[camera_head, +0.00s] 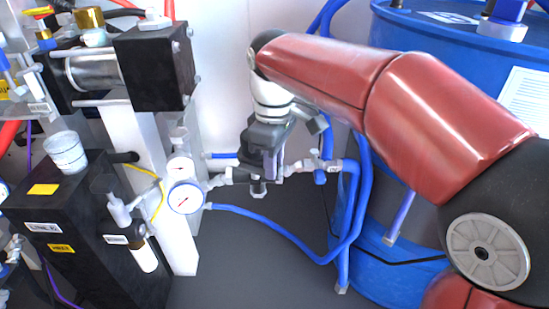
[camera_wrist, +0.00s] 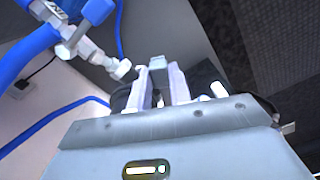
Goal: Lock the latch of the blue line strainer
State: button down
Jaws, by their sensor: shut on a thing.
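The blue line strainer (camera_head: 259,188) is a small silver fitting in the pipe run between the pressure gauge and the blue hose. My gripper (camera_head: 266,172) comes down over it from above and hides most of it, including its latch in the head view. In the wrist view my gripper (camera_wrist: 159,88) has its two pale fingers close around a small grey piece (camera_wrist: 158,66). I cannot tell clearly whether this piece is the latch or another part of the strainer.
A round gauge (camera_head: 185,197) is just left of the strainer. A silver valve with a blue handle (camera_head: 320,177) and blue hoses (camera_head: 352,215) are at its right. A blue drum (camera_head: 385,275) stands further right. The black pump block (camera_head: 153,65) is at upper left.

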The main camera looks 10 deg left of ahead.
aim_at(253, 170)
jog(key=s+m+p, duration=0.1)
jog(key=m, duration=0.2)
jog(key=s+a+m+p, duration=0.1)
jog(key=m, duration=0.2)
jog(key=s+a+m+p, duration=0.1)
jog(key=m+p, duration=0.1)
jog(key=m, duration=0.1)
jog(key=shift+r, duration=0.1)
jog(key=shift+s+a+m+p, duration=0.1)
jog(key=shift+a+m+p, duration=0.25)
jog(key=shift+m, duration=0.65)
jog(key=shift+s+a+m+p, duration=0.1)
jog(key=shift+a+m+p, duration=0.2)
jog(key=shift+m, duration=0.7)
jog(key=c, duration=1.3)
grip_release()
notch_tip(253, 170, up, 8)
jog(key=shift+f+p, duration=0.2)
jog(key=shift+p, duration=0.25)
